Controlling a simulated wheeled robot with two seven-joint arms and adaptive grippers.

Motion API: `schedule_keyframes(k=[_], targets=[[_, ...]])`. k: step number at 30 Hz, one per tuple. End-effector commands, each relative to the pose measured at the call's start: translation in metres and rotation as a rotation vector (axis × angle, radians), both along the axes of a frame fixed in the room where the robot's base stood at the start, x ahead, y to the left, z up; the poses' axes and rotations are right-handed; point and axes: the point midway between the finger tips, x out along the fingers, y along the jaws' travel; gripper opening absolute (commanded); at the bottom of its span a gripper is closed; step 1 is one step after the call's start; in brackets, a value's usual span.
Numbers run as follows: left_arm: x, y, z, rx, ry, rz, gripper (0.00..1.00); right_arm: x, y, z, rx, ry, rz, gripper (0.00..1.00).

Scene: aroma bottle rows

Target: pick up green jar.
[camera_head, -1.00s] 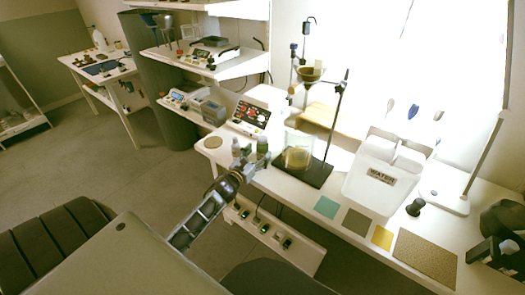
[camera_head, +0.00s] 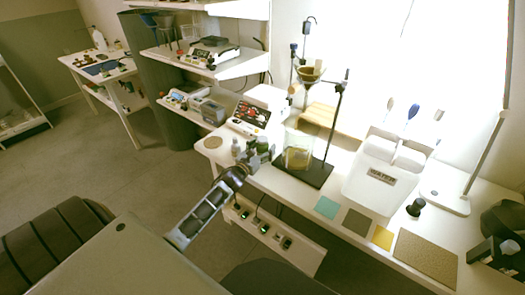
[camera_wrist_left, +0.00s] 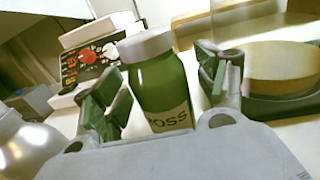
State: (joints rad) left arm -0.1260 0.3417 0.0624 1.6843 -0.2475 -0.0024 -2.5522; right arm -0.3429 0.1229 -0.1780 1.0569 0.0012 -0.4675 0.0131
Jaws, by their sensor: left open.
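The green jar (camera_wrist_left: 165,88) has a pale grey lid and a light label with dark letters. In the left wrist view it stands between the two green-padded fingers of my left gripper (camera_wrist_left: 158,95), which is open with gaps showing beside the jar. In the head view the jar (camera_head: 262,146) is small and partly hidden by my left gripper (camera_head: 260,158) at the bench's front edge. My right gripper is not in view.
A glass beaker with yellowish contents (camera_head: 298,155) stands close right of the jar, on a black stand base (camera_head: 312,176). A device with a red-and-black panel (camera_head: 250,115) is behind. Coloured squares lie on the bench further right.

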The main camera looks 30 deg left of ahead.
Motion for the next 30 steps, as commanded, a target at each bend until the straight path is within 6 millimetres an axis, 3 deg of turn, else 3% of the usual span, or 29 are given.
schedule_keyframes(k=[5,19,30], targets=[[0.000,0.000,0.000,0.000,0.000,0.000,0.72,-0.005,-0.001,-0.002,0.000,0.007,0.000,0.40],[0.000,0.000,0.001,0.000,-0.002,-0.001,0.15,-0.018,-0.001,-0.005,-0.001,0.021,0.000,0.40],[0.000,0.000,0.006,0.000,-0.003,-0.001,0.15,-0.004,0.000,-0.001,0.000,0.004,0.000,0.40]])
